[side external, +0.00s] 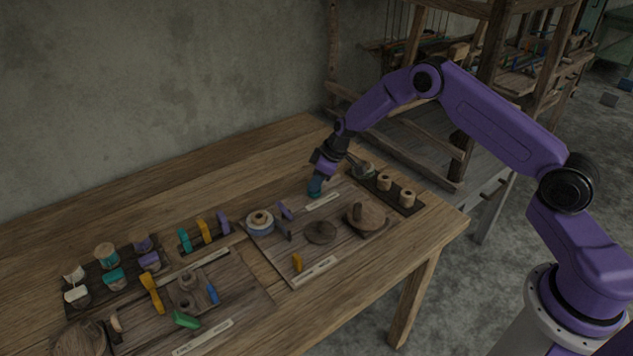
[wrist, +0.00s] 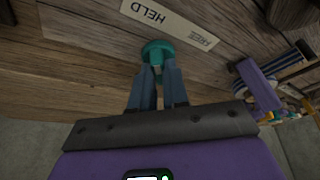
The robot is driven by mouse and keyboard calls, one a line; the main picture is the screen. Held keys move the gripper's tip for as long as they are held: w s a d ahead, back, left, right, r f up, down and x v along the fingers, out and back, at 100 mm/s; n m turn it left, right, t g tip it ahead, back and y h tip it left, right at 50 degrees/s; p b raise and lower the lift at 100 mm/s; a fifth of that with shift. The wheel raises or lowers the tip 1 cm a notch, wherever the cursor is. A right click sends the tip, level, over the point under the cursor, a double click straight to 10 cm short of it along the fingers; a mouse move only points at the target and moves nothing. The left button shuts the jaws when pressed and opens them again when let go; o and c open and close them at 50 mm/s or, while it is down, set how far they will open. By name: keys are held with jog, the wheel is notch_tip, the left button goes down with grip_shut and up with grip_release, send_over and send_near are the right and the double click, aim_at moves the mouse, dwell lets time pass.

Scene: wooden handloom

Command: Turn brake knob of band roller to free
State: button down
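The teal brake knob (wrist: 157,47) stands on the wooden board beside a pale label strip (wrist: 168,22) that reads HELD and FREE. In the side external view the knob (side external: 315,188) is at the board's back edge, below my gripper (side external: 318,177). In the wrist view my gripper (wrist: 157,70) points at the knob, and its two blue-grey fingers stand on both sides of the knob's raised grip with no clear gap. The fingers cover part of the knob, and I cannot tell which word it points to.
A spool on a blue base (side external: 260,222), a round dark disc (side external: 320,232) and a wooden roller piece (side external: 366,216) share the board. A dark tray with wooden spools (side external: 404,198) is to the right. The loom frame (side external: 470,150) stands behind. The back-left table top is clear.

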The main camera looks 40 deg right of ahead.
jog(key=shift+m, duration=0.3)
jog(key=m+h, duration=0.1)
jog(key=m, duration=0.2)
jog(key=shift+s+a+t, duration=0.1)
jog(key=shift+a+t, duration=0.05)
jog(key=shift+t, duration=0.15)
jog(key=shift+a+m+h, duration=0.1)
jog(key=shift+m+h, duration=0.8)
jog(key=shift+m, duration=1.2)
jog(key=shift+a+m+h, duration=0.1)
jog(key=shift+m+h, duration=0.7)
jog(key=shift+m, duration=1.5)
jog(key=shift+m+h, duration=0.6)
jog(key=shift+m, duration=1)
jog(key=shift+m+g, duration=0.3)
jog(key=shift+g, duration=0.1)
jog(key=c, duration=1.1)
grip_release()
